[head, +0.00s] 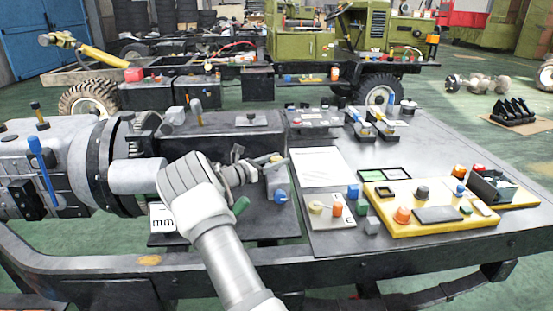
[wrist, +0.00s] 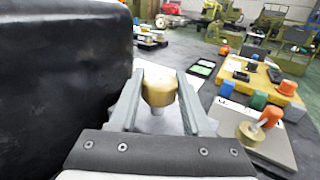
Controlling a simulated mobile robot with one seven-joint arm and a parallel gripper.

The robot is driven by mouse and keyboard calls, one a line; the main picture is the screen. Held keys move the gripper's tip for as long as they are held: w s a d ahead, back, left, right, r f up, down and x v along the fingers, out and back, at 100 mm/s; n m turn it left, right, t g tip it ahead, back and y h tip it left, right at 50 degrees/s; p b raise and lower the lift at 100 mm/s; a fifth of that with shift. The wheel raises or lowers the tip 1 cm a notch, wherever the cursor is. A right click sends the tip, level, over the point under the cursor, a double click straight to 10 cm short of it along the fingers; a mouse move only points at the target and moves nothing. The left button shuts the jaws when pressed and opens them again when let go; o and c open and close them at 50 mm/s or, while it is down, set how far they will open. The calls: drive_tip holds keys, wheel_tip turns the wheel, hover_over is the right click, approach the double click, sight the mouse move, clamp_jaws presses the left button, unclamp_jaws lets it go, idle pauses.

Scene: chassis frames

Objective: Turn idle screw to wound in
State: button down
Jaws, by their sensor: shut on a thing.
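The idle screw appears to be the brass, round-headed knob (wrist: 159,87) on a pale stem, seen between the fingers in the wrist view. My gripper (wrist: 160,76) is shut on this knob, with one grey finger on each side of it. How far the screw is wound in cannot be told.
A large black housing (wrist: 60,75) stands close on the left in the wrist view. A grey plate with orange and brass knobs (wrist: 262,148) lies to the right. A yellow panel (head: 432,222) with several controls is further right. A blue knob (head: 280,197) sits just below the gripper.

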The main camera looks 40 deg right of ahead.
sight(272, 162)
drive_tip(key=shift+c, duration=1.8)
unclamp_jaws()
drive_tip(key=a+p, duration=0.2)
drive_tip(key=a, duration=0.5)
drive_tip(key=shift+a, duration=0.25)
